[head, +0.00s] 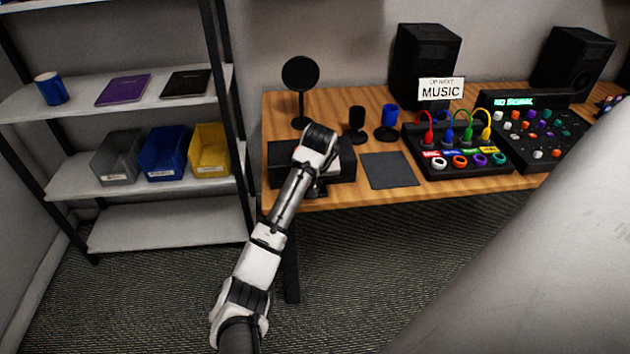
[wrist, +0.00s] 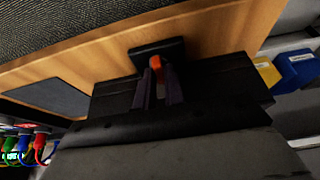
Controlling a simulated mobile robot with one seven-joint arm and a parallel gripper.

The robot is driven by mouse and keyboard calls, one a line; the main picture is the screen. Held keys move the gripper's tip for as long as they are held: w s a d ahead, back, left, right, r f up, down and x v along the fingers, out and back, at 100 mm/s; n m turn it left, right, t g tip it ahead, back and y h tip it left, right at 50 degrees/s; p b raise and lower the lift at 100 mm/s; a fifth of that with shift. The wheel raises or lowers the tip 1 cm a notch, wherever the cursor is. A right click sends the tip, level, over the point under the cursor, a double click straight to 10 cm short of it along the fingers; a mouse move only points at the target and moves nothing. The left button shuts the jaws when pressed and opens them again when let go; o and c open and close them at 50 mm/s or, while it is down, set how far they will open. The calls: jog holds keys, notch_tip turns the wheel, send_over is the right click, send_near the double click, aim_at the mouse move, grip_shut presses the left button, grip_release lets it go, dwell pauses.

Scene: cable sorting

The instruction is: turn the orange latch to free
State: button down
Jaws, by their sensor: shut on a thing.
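The orange latch (wrist: 156,63) shows as a small orange piece in the wrist view, at the front of a black box on the wooden table. My gripper (wrist: 159,78) has its two dark fingers close around it, shut on the latch. The latch's lower part is hidden between the fingers, so its exact angle is hard to tell. In the head view the black box (head: 283,174) sits at the table's left front, partly covered by my arm. The latch is hidden there behind my wrist.
A dark mat (head: 389,170) lies right of the box. Beyond it is a panel (head: 460,172) with coloured cables. A round black stand (head: 300,75), a black cup (head: 357,120) and a blue cup (head: 389,118) stand behind. A shelf with bins (head: 163,152) stands left.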

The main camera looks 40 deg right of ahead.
jog(key=shift+r, duration=0.1)
jog(key=shift+r+m+g+p, duration=0.1)
jog(key=shift+m+g+p, duration=0.2)
jog(key=shift+m+p, duration=0.65)
jog(key=m+p, duration=0.1)
jog(key=m, duration=0.1)
jog(key=m+g+h+p, duration=0.1)
jog(key=m, duration=0.1)
jog(key=shift+w+a+m+h, duration=0.15)
jog(key=shift+w+m+h, duration=0.05)
jog(key=shift+m+h, duration=0.15)
jog(key=m+g, duration=0.1)
jog(key=m, duration=0.2)
jog(key=shift+w+g+p, duration=0.15)
jog(key=shift+g+p, duration=0.15)
jog(key=shift+p, duration=0.05)
jog(key=shift+w+m+g, duration=0.1)
jog(key=shift+m+g, duration=0.5)
jog(key=shift+m, duration=1.1)
jog(key=c, duration=1.5)
grip_release()
